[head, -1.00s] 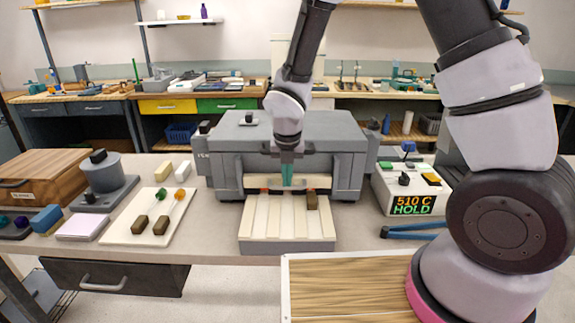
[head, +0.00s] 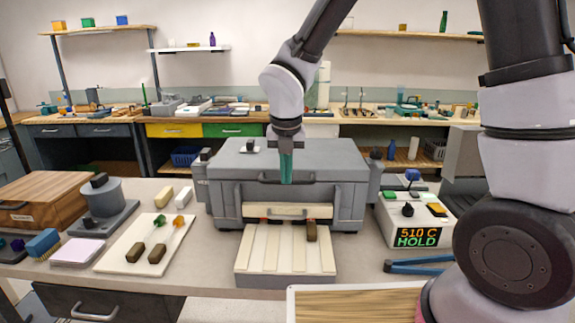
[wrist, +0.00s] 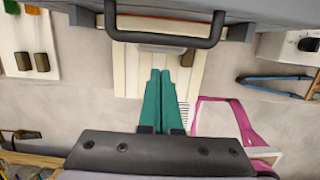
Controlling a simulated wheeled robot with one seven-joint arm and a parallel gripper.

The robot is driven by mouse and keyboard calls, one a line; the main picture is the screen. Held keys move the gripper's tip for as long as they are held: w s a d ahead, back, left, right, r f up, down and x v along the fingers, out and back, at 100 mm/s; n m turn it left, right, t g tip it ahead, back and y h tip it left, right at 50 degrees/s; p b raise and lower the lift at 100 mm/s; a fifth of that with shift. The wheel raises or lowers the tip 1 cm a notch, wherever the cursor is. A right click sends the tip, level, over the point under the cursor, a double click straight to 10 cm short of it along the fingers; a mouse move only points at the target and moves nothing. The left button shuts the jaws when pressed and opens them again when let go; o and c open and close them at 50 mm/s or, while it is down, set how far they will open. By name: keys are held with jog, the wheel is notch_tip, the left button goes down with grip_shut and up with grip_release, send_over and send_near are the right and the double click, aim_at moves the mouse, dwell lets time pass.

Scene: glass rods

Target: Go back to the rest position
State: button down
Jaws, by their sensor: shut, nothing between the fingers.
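My gripper (head: 286,168) points straight down in front of the grey kiln-like box (head: 262,163), with its teal fingers together and nothing between them. In the wrist view the two teal fingers (wrist: 163,100) lie side by side over the bench. The box's dark front handle (wrist: 163,40) crosses the top of the wrist view, close to my gripper. Below my gripper in the head view is a pale slatted tray (head: 286,250) at the box's opening. A brown block (head: 311,231) sits at the tray's right side.
A pale board (head: 130,240) with two brown-ended rods lies to the left. A wooden box (head: 40,200) stands at far left. A controller (head: 417,215) reading "510 C HOLD" and blue tongs (head: 415,265) are at right. The bench before the tray is narrow.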

jog(key=d+r+m+t, duration=0.2)
jog(key=d+r+m, duration=1.15)
jog(key=m, duration=0.35)
jog(key=s+d+r+m+t+y, duration=0.1)
jog(key=s+d+r+m, duration=0.3)
jog(key=m, duration=0.7)
jog(key=s+d+r+m+t+y, duration=0.1)
jog(key=s+d+r+m+t, duration=0.1)
jog(key=s+d+r+m, duration=0.2)
jog(key=s+d+m, duration=0.1)
jog(key=d+m, duration=0.2)
jog(key=m, duration=0.4)
jog(key=shift+d+m, duration=0.15)
jog(key=shift+m, duration=0.25)
jog(key=shift+r, duration=0.1)
